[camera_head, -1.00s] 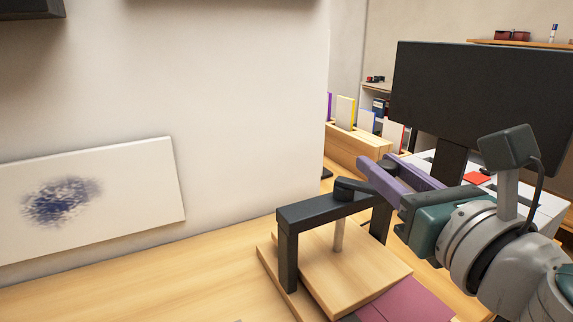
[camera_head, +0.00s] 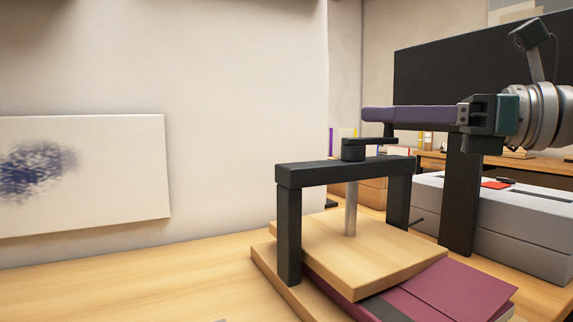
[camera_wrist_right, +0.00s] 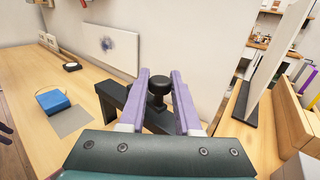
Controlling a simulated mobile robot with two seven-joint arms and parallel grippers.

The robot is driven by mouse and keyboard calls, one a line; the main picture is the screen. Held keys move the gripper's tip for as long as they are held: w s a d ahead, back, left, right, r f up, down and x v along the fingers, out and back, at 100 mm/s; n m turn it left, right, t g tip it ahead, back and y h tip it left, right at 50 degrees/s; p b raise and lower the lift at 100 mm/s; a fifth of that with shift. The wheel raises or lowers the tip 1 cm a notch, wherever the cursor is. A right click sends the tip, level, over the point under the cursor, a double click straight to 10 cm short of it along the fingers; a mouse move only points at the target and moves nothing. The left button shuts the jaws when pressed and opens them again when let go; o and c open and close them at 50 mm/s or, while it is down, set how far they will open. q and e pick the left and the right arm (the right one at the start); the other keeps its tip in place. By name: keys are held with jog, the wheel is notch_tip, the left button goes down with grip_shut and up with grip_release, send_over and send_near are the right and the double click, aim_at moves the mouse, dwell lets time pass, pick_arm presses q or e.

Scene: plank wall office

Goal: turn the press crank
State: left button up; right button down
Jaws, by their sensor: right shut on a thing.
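The press stands on the wooden table, with a black frame (camera_head: 345,171), a grey screw (camera_head: 351,208) and a wooden plate (camera_head: 375,255). A maroon book (camera_head: 455,292) lies under the plate and sticks out at the front right. The black crank (camera_head: 372,142) sits on top of the frame, its arm pointing right. My right gripper (camera_head: 376,115), with purple fingers, is level above the crank and shut on its upright handle, mostly hidden behind the fingers. In the right wrist view a black knob (camera_wrist_right: 158,86) shows between the fingers. My left gripper is out of view.
A white canvas with a blue smudge (camera_head: 75,180) leans on the wall at the left. A dark monitor (camera_head: 440,95) and a grey box-like machine (camera_head: 500,225) stand at the right. The wrist view shows a blue object (camera_wrist_right: 54,102).

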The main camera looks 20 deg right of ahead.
jog(key=shift+w+d+n+g+y+b, duration=0.1)
jog(key=shift+w+n+g+y+b, duration=0.35)
jog(key=shift+n+g+y+b, duration=0.5)
pick_arm(q)
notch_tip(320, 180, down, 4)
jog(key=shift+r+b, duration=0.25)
jog(key=shift+b, duration=0.05)
pick_arm(e)
jog(key=shift+w+n+g+y, duration=0.2)
jog(key=shift+n+g+y, duration=0.25)
jog(key=shift+g+y, duration=0.15)
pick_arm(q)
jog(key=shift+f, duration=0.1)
pick_arm(e)
jog(key=shift+g, duration=0.35)
jog(key=c, duration=0.6)
grip_release()
jog(key=shift+w, duration=0.1)
jog(key=shift+r, duration=0.1)
pick_arm(q)
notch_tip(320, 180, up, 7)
jog(key=p, duration=0.6)
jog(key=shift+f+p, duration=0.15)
jog(key=shift+p, duration=0.15)
pick_arm(e)
notch_tip(320, 180, up, 20)
jog(key=shift+f, duration=0.1)
